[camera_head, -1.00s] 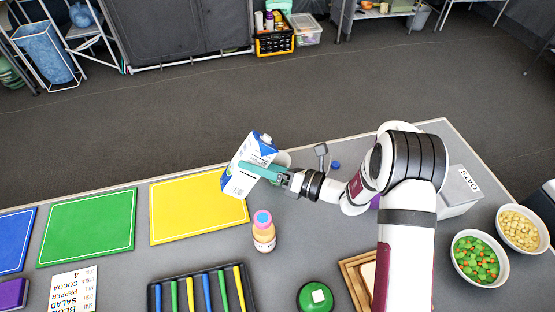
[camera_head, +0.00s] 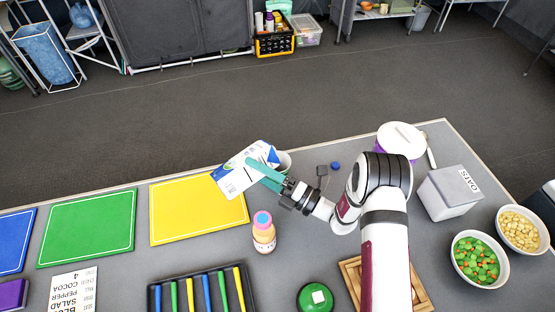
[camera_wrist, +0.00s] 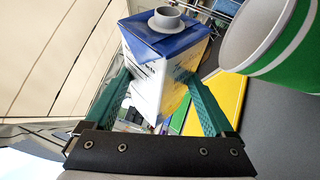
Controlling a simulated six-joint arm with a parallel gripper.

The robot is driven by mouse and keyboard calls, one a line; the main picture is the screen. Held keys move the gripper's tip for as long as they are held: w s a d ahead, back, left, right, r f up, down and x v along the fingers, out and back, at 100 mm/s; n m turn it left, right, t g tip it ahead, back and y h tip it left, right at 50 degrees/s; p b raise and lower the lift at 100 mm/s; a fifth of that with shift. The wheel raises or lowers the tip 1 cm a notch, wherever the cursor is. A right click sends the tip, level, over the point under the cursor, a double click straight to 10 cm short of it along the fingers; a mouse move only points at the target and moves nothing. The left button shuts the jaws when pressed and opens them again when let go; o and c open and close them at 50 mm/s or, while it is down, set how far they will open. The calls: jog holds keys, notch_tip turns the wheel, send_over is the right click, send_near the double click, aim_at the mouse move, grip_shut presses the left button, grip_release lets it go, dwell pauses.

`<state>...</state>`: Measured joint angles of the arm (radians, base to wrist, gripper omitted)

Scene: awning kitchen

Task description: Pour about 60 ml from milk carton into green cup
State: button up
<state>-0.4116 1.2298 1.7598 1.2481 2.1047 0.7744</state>
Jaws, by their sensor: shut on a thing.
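The milk carton (camera_head: 236,176), white with a blue top, is in my gripper (camera_head: 262,170), held above the table and steeply tilted with its top toward the right. In the wrist view the carton (camera_wrist: 148,88) sits between the two teal fingers, its grey spout (camera_wrist: 165,18) uncapped. The green cup (camera_wrist: 293,62) has a pale rim and is close beside the carton top in the wrist view. In the head view only part of the cup (camera_head: 286,159) shows behind the carton and fingers. No milk stream is visible, and the cup's contents cannot be seen.
A small blue cap (camera_head: 336,165) lies right of the cup. A bottle with a pink and blue cap (camera_head: 263,232) stands in front of my gripper. A yellow mat (camera_head: 190,215) lies under the carton's left side. An oats box (camera_head: 448,192) stands to the right.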

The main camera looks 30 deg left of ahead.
aim_at(253, 170)
jog(key=shift+r+m, duration=0.4)
jog(key=shift+m, duration=0.3)
jog(key=shift+w+r+m+t+y+b, duration=0.1)
jog(key=shift+r+m+t+y+b, duration=0.25)
jog(key=shift+m, duration=0.4)
jog(key=shift+r+m+t+y+b, duration=0.15)
jog(key=shift+r+m+t+y, duration=0.25)
jog(key=shift+m, duration=0.35)
jog(key=shift+s+r+m+t+b, duration=0.1)
jog(key=shift+s+m+t+b, duration=0.2)
jog(key=shift+s+b, duration=0.35)
jog(key=shift+s+r+m, duration=0.1)
jog(key=shift+s+m, duration=0.05)
jog(key=shift+m, duration=0.15)
jog(key=shift+m+t+y, duration=0.25)
jog(key=shift+m+t, duration=0.1)
jog(key=shift+m, duration=0.25)
jog(key=shift+n, duration=0.3)
jog(key=n+g, duration=0.1)
jog(key=n, duration=0.1)
jog(key=f+n+g+h, duration=0.1)
jog(key=n, duration=0.1)
jog(key=shift+s+f, duration=0.2)
jog(key=f+n+g+h, duration=0.1)
jog(key=n, duration=0.2)
jog(key=shift+s+a+f, duration=0.1)
jog(key=shift+f, duration=0.1)
jog(key=shift+s+a+f+n, duration=0.15)
jog(key=shift+f+n, duration=0.1)
jog(key=shift+n, duration=0.25)
